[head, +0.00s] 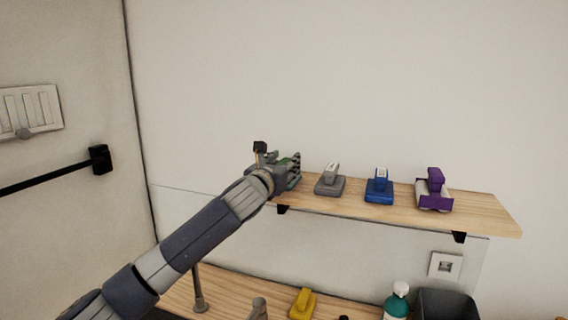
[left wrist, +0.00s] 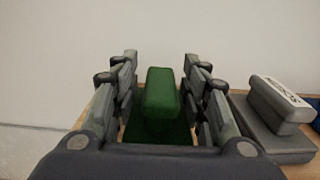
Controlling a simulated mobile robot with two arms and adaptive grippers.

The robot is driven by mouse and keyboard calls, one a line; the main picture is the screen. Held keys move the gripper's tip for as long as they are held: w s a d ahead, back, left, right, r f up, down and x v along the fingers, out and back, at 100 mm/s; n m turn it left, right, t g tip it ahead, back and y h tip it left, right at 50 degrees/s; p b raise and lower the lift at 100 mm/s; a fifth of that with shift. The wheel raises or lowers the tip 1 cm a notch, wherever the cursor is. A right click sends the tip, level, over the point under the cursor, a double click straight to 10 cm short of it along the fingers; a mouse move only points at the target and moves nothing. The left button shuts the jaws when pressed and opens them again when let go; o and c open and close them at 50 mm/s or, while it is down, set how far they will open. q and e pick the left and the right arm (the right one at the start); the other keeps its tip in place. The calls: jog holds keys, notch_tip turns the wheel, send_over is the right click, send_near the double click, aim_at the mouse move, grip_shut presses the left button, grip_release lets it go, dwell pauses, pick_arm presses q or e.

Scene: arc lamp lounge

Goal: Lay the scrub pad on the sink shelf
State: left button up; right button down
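A green scrub pad with a raised block handle (left wrist: 162,95) sits between the fingers of my left gripper (left wrist: 161,100) in the left wrist view. Its flat base appears to rest on the wooden wall shelf (head: 480,212). Narrow gaps show between the handle and the fingers on both sides, so the gripper is open around it. In the head view my left gripper (head: 292,170) is at the shelf's left end and mostly hides the green pad. My right gripper is not in view.
Below, a wooden counter (head: 235,290) holds a yellow handled thing (head: 302,304), a teal bottle (head: 396,305) and a dark bin (head: 447,304).

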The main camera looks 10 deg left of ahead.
pick_arm(q)
jog(key=shift+r, duration=0.25)
jog(key=shift+s+f, duration=0.1)
jog(key=shift+s, duration=0.2)
jog(key=s+a+b, duration=0.1)
jog(key=s+b, duration=0.2)
jog(key=s, duration=0.8)
jog(key=shift+s+a+b, duration=0.2)
jog(key=shift+a+b, duration=0.15)
